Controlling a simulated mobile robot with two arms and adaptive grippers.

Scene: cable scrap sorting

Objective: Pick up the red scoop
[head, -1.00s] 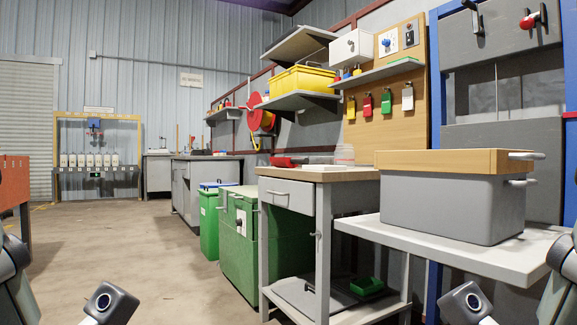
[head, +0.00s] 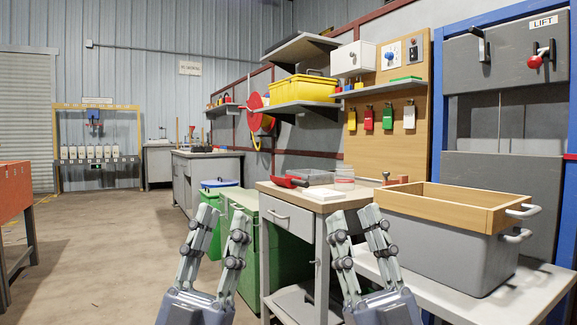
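The red scoop (head: 289,181) lies on top of the small workbench (head: 281,194) near its left end, beside a grey flat box and a white sheet. Both my grippers are raised in front of the workbench, well short of the scoop. My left gripper (head: 222,213) is open and empty, its fingers pointing up. My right gripper (head: 354,216) is open and empty, its fingers up in front of the workbench's right side. Neither touches anything that I can see.
A grey bin with a wooden rim (head: 440,237) stands on a low shelf at the right. A green cabinet (head: 240,209) is left of the workbench, partly hidden by my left gripper. A yellow crate (head: 302,88) sits on a wall shelf.

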